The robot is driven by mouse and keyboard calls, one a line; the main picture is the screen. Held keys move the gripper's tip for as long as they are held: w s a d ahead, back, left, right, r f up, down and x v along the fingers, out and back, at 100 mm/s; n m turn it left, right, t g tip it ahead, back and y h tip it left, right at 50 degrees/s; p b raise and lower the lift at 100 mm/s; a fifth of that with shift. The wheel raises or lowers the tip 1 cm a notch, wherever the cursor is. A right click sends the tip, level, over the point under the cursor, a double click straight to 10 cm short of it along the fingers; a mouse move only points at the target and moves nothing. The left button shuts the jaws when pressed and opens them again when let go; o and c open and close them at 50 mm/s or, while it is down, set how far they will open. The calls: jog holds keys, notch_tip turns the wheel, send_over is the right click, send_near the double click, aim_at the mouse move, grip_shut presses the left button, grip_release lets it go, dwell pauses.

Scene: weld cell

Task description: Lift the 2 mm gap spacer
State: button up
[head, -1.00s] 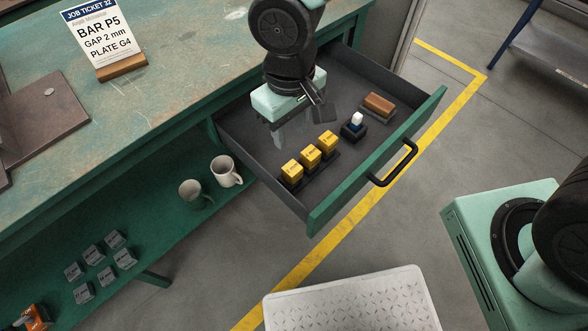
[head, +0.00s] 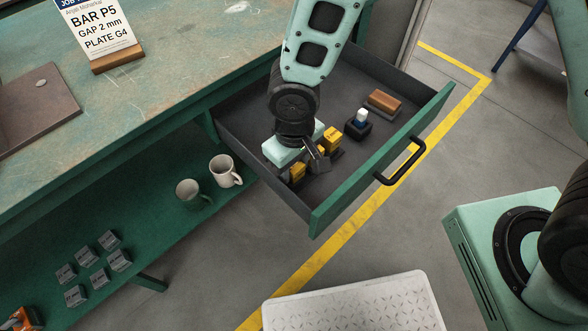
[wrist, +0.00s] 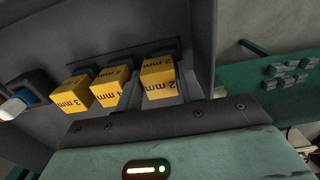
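Three yellow spacer blocks stand in a row in the open drawer. The 2 mm gap spacer (wrist: 159,82) is the right one in the wrist view, its label readable. In the head view the same spacer (head: 298,173) is partly hidden by my gripper. The 4 mm block (wrist: 110,88) and the 3 mm block (wrist: 73,95) stand to its left in the wrist view. My gripper (head: 297,160) is low over the 2 mm end of the row.
The drawer (head: 345,185) also holds a blue-and-white item (head: 360,118) in a dark holder and a brown block (head: 384,101). Its walls stand close around my gripper. Two mugs (head: 225,170) and several grey blocks (head: 87,257) are on the lower shelf. A job ticket (head: 96,30) stands on the bench.

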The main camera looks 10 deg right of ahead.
jog(key=c, duration=0.6)
